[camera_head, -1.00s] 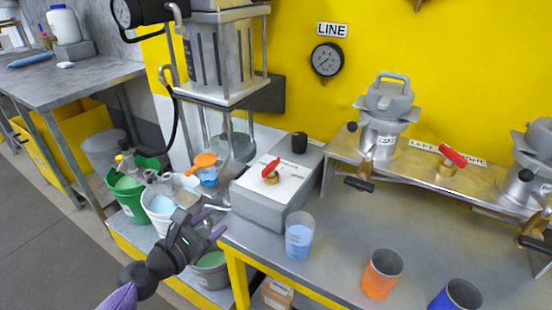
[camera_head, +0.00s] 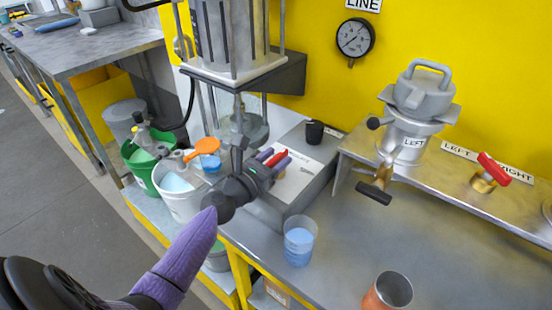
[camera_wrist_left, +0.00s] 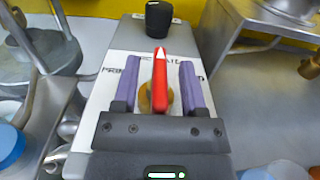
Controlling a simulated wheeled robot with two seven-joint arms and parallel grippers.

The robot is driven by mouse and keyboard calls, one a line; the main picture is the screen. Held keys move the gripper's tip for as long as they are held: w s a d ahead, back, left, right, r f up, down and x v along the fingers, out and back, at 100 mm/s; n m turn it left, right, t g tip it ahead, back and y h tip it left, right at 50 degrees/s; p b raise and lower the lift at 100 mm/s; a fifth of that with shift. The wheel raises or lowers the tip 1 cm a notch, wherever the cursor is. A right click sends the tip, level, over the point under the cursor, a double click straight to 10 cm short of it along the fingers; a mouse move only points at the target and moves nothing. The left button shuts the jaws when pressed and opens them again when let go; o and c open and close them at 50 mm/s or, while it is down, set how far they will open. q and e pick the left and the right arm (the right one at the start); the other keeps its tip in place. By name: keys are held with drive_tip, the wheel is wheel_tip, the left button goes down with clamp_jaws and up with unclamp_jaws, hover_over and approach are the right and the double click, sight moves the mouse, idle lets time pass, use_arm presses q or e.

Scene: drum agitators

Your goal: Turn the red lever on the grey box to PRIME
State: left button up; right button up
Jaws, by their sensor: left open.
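The grey box (camera_head: 314,192) stands on the bench, with a white label plate (camera_head: 296,182) on top. Its red lever (camera_head: 277,157) is partly hidden by my left gripper (camera_head: 275,168) in the head view. In the left wrist view the red lever (camera_wrist_left: 160,82) sits on a brass hub, its white tip pointing up the picture. The purple fingers of my open left gripper (camera_wrist_left: 160,65) stand on either side of the lever, with gaps visible. Lettering on the plate (camera_wrist_left: 118,75) is partly covered by the fingers; I cannot read it fully. My right gripper is not in view.
A black knob (camera_head: 314,131) stands at the box's far end. A clear cup of blue liquid (camera_head: 299,242) is near the box's front. An orange cup (camera_head: 388,292) stands further right. Another red lever (camera_head: 493,168) is on the raised shelf. Buckets (camera_head: 181,200) stand left.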

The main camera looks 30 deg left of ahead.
use_arm(q)
drive_tip(key=shift+w, duration=0.1)
clamp_jaws()
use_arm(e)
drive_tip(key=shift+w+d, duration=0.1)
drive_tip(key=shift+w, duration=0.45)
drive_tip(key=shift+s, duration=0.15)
